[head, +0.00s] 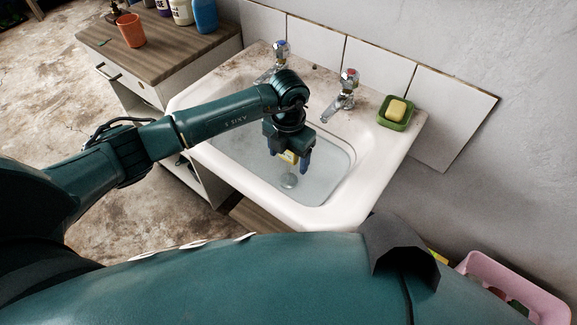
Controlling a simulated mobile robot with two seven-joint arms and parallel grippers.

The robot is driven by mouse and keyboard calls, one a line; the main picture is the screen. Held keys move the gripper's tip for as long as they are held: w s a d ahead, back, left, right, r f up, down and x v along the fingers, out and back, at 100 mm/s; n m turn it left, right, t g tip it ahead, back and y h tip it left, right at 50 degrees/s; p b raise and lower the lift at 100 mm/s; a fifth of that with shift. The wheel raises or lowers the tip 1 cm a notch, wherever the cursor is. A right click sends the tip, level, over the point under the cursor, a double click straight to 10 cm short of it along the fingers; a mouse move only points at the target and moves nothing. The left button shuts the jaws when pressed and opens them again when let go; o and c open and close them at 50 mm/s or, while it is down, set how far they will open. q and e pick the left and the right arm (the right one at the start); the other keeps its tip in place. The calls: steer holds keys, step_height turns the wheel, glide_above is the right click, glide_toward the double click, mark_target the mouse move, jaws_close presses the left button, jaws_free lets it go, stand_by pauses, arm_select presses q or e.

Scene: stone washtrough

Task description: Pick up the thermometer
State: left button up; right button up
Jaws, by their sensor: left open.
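My left gripper (290,160) reaches down into the basin of the white washtrough (187,101), open, with its fingers pointing down. A small yellow and pale thing (289,157) shows between and behind the fingers. It may be the thermometer, but it is partly hidden and too small to tell. I cannot tell whether the fingers touch it. My right gripper is not in view.
Two taps, one blue-topped (281,47) and one red-topped (349,77), stand at the basin's back. A green dish (394,121) with yellow soap (397,109) sits on the right rim. An orange cup (131,30) stands on the wooden cabinet. A pink basket (530,295) is at lower right.

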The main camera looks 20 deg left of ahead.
arm_select(q)
jaws_close()
stand_by(0.8)
